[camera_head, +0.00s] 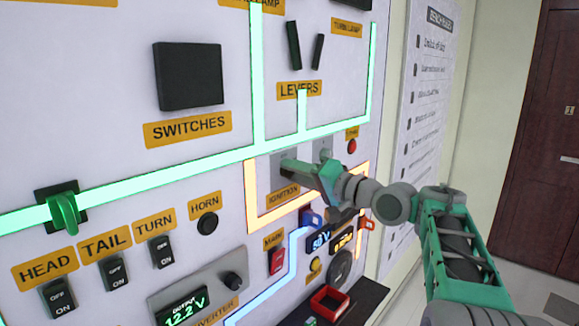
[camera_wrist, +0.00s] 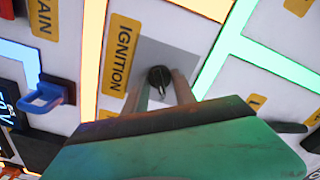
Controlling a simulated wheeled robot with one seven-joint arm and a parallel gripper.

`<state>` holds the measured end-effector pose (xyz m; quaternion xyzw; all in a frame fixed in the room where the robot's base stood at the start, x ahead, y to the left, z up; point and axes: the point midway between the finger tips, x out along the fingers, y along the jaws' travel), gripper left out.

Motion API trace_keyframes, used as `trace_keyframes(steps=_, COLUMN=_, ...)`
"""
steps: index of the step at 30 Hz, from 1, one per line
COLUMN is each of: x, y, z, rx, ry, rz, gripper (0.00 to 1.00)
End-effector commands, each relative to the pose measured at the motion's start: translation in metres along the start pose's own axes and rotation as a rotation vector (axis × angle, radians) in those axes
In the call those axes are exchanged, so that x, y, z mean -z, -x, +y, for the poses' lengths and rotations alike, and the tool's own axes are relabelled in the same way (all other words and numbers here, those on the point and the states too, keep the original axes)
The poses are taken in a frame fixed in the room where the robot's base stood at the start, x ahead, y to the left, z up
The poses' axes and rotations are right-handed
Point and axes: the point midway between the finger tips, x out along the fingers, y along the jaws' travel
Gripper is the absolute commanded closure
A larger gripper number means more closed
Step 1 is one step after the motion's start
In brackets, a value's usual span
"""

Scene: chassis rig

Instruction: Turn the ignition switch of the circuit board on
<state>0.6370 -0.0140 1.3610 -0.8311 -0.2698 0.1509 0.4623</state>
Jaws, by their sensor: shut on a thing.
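The ignition switch (camera_wrist: 159,76) is a small dark round knob with a light key-like part, on a grey plate (camera_wrist: 165,58) beside the orange IGNITION label (camera_wrist: 120,55). My gripper (camera_wrist: 158,92) reaches up to it in the wrist view, one finger on either side, and is shut on the knob. In the head view my green gripper (camera_head: 290,163) meets the panel just above the IGNITION label (camera_head: 283,193). There the gripper hides the knob. The circuit board (camera_head: 120,100) is a white upright panel.
HEAD, TAIL and TURN rockets of black switches (camera_head: 115,272) line the lower left. A green-handled switch (camera_head: 63,210) is at far left. Open floor lies right.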

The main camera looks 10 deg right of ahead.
Motion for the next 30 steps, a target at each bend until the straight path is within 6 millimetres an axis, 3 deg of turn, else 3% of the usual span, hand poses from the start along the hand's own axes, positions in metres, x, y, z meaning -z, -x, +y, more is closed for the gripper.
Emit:
trace_keyframes(steps=18, x=0.0004, y=0.0003, z=0.0007, rx=0.000, ry=-0.048, rz=0.001, gripper=1.00)
trace_keyframes(steps=19, x=0.0003, y=0.0003, z=0.0008, rx=-0.001, ry=-0.048, rz=0.001, gripper=0.66)
trace_keyframes(steps=26, x=-0.0004, y=-0.0004, z=0.0003, rx=0.000, ry=-0.047, rz=0.000, gripper=0.47)
trace_keyframes(steps=30, x=-0.0008, y=-0.0008, z=0.0000, rx=0.001, ry=-0.047, rz=-0.001, gripper=0.47)
